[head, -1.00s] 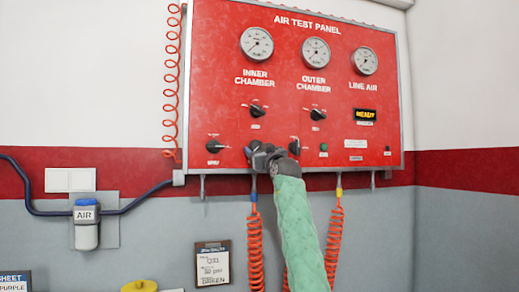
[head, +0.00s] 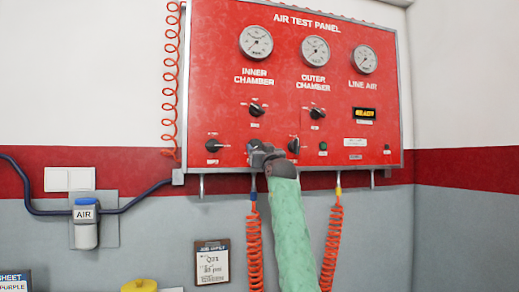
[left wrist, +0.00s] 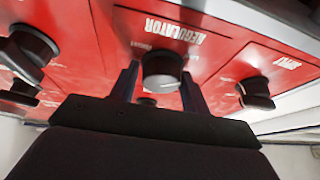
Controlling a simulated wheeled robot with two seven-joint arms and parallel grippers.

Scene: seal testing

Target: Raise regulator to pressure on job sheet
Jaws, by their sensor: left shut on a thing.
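The red air test panel (head: 220,85) hangs on the wall in the head view. My left gripper (head: 260,155) is at its lower edge, left of centre, and hides most of the regulator knob there. In the left wrist view the dark round regulator knob (left wrist: 161,68) sits between the two fingers of my left gripper (left wrist: 160,82), under the upside-down word REGULATOR. The gripper is shut on the knob. The job sheet (head: 212,264) hangs on a clipboard below the panel; its handwriting is too blurred to read surely. My right gripper is not in view.
Three gauges, including the line air gauge (head: 364,60), have needles too small to read. A small display (head: 364,114) glows yellow. The supply knob (head: 213,145) is left of my gripper. Orange coiled hoses (head: 254,245) hang below. A blue-capped air unit (head: 86,225) is on the wall.

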